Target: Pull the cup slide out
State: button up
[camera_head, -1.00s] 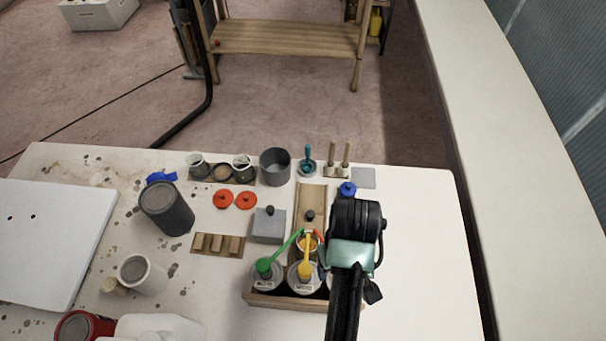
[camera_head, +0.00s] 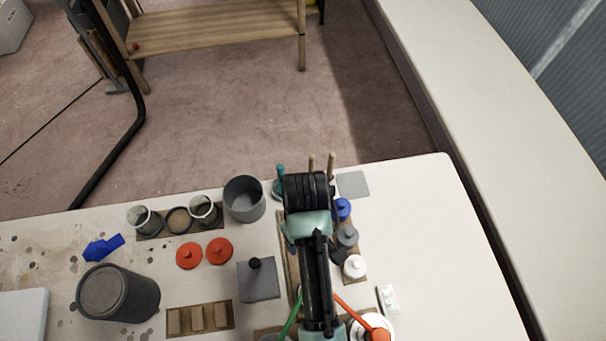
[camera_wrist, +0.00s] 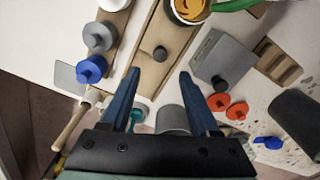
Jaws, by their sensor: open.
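The cup slide (camera_wrist: 149,79) is a long flat wooden strip with a round black knob (camera_wrist: 160,53) standing on it. A cup with orange contents (camera_wrist: 190,9) sits at the slide's far end in the wrist view, partly cut off. My gripper (camera_wrist: 160,73) is open and empty, its two blue fingers spread over the slide. The knob appears between and just beyond the fingertips; I cannot tell the height gap. In the head view my arm covers most of the slide, and only its left edge (camera_head: 288,262) shows.
A grey block with a black knob (camera_head: 258,281) stands left of the slide. Blue, grey and white knobbed pieces (camera_head: 348,236) line its right side. A grey pot (camera_head: 244,200) and red lids (camera_head: 219,251) lie to the left.

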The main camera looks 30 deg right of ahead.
notch_tip(320, 180, down, 10)
jog(key=shift+f+b, duration=0.15)
jog(key=shift+b, duration=0.15)
grip_shut()
dwell(0.4)
dwell(1.0)
